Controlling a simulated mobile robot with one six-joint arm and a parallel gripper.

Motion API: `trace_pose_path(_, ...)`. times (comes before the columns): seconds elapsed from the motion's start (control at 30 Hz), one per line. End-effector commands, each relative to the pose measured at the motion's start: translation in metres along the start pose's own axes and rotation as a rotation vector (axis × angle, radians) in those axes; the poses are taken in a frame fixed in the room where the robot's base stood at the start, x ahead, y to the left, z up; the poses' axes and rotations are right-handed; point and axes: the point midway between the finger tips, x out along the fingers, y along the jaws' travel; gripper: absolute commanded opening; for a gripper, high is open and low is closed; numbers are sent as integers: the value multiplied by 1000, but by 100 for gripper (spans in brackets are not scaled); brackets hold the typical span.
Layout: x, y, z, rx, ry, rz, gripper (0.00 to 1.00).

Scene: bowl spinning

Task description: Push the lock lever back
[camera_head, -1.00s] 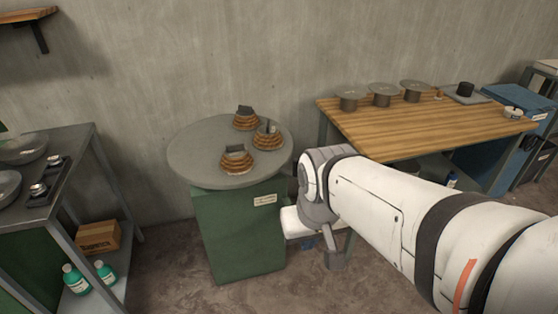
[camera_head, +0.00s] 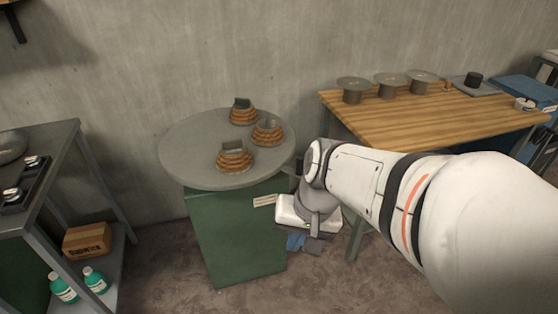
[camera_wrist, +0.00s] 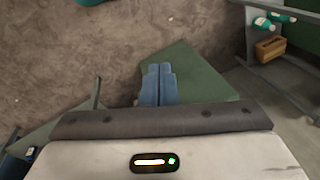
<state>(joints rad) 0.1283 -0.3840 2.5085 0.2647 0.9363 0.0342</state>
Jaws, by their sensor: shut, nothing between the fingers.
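I cannot make out a lock lever in either view. My gripper's blue fingers (camera_wrist: 158,85) are shut and empty in the wrist view, with the green cabinet top or side behind them. In the head view my gripper (camera_head: 298,243) hangs low, just right of the green cabinet (camera_head: 232,235). The grey round table top (camera_head: 195,150) on that cabinet carries three ringed wooden pieces (camera_head: 234,160), each with a grey part on top.
A wooden bench (camera_head: 400,122) stands at the right with several round grey discs (camera_head: 353,84) along its back. A grey shelf (camera_head: 100,190) stands at the left, with a cardboard box (camera_head: 87,240) and green bottles (camera_head: 64,288). Concrete floor lies open between.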

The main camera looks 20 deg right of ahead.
Motion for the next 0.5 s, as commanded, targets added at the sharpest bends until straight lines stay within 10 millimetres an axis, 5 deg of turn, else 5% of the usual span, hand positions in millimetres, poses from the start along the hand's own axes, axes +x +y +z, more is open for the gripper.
trace_pose_path(0.03,43,9,0,131,-43,-60,0)
trace_pose_path(0.1,76,11,-4,326,-95,-165,0)
trace_pose_path(0.33,160,30,-48,966,-207,-542,0)
trace_pose_path(0.5,209,77,-100,1422,-225,-857,0)
